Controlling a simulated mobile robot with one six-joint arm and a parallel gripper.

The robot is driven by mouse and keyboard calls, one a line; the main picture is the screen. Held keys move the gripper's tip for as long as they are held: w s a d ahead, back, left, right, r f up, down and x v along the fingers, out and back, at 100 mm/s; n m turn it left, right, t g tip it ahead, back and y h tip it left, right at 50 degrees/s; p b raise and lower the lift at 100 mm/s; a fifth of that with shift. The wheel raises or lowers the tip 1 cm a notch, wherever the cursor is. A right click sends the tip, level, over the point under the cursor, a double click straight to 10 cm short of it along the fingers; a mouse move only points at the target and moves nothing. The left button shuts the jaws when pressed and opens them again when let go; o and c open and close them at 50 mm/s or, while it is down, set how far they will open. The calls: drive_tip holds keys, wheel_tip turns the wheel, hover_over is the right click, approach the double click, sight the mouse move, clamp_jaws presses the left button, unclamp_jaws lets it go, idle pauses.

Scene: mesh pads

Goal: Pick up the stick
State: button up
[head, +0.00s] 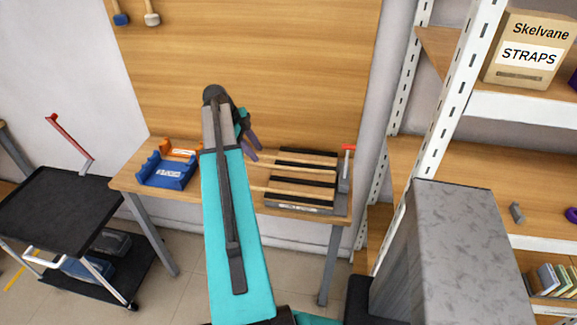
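Several pale wooden sticks (310,172) lie side by side in a dark slotted holder (298,209) on the right part of the wooden workbench. Some of them stick out past the holder's left side. I cannot tell which one the task means. My gripper (252,148), with purple fingers, is just left of the holder, near the protruding stick ends. My teal arm hides part of the gripper and of the bench. The fingers are small in this view, and I cannot tell whether they are open or touch a stick.
A blue cradle (166,172) with orange parts sits on the bench's left (128,183). A red-topped post (347,160) stands at its right end. A black cart (60,205) is at left. Shelving (490,105) with a straps box (527,50) is at right.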

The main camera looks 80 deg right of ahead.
sight(266, 164)
drive_tip(key=shift+s+d+f, duration=0.15)
drive_tip(key=shift+s+f, duration=0.1)
drive_tip(key=shift+f, duration=0.35)
drive_tip(key=shift+p+x, duration=1.35)
drive_tip(key=shift+x, duration=1.25)
drive_tip(key=shift+d, duration=0.15)
clamp_jaws()
